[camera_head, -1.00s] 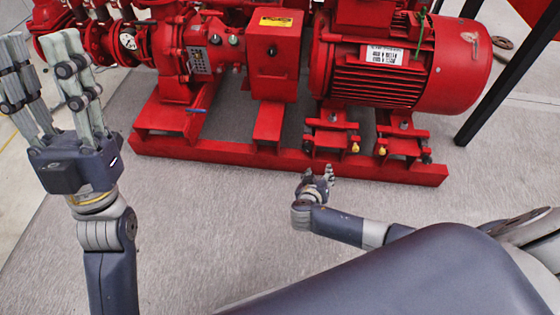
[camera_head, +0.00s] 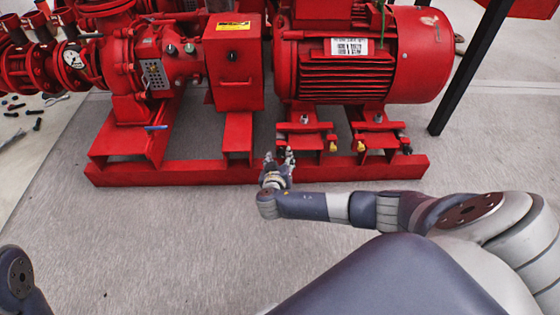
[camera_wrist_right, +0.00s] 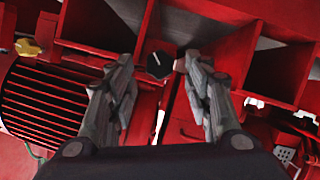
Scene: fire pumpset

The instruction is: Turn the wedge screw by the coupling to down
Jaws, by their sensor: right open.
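A dark screw knob (camera_wrist_right: 158,66) with a white line on its face sits among red frame parts in the right wrist view. The line runs nearly along the picture's vertical, slightly tilted. My right gripper (camera_wrist_right: 156,72) is open, its fingertips at either side of the knob with gaps left. In the head view my right gripper (camera_head: 279,160) is at the front rail of the red base, below the gap between the coupling box (camera_head: 233,75) and the motor (camera_head: 362,60). I cannot make out the knob there. My left gripper is out of view.
The red base frame (camera_head: 200,172) runs across the front of the pumpset. Yellow knobs (camera_head: 333,147) show under the motor feet; one also shows in the right wrist view (camera_wrist_right: 27,47). The grey floor (camera_head: 150,235) in front is clear.

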